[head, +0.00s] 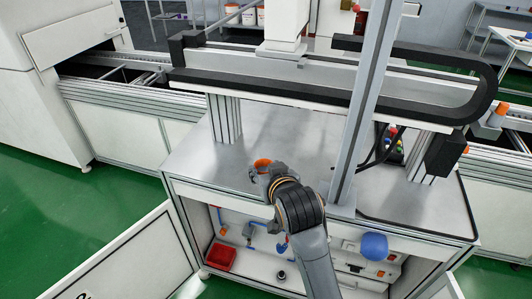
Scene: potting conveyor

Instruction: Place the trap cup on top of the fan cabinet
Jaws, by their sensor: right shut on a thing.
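My right gripper (259,174) reaches in from the bottom middle, over the front part of a grey worktop. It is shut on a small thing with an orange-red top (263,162). This may be the trap cup, but the fingers and wrist hide most of it. I cannot tell whether it touches the worktop. The grey worktop (215,150) tops a white machine cabinet with an open front. I cannot tell for sure which cabinet is the fan cabinet. My left gripper is not in view.
A gantry beam (290,88) crosses above the worktop, and a slanted post (362,110) stands right of my gripper. A blue rounded part (374,246) sits at the cabinet front. A red bin (221,257) is inside below. The worktop's left part is clear.

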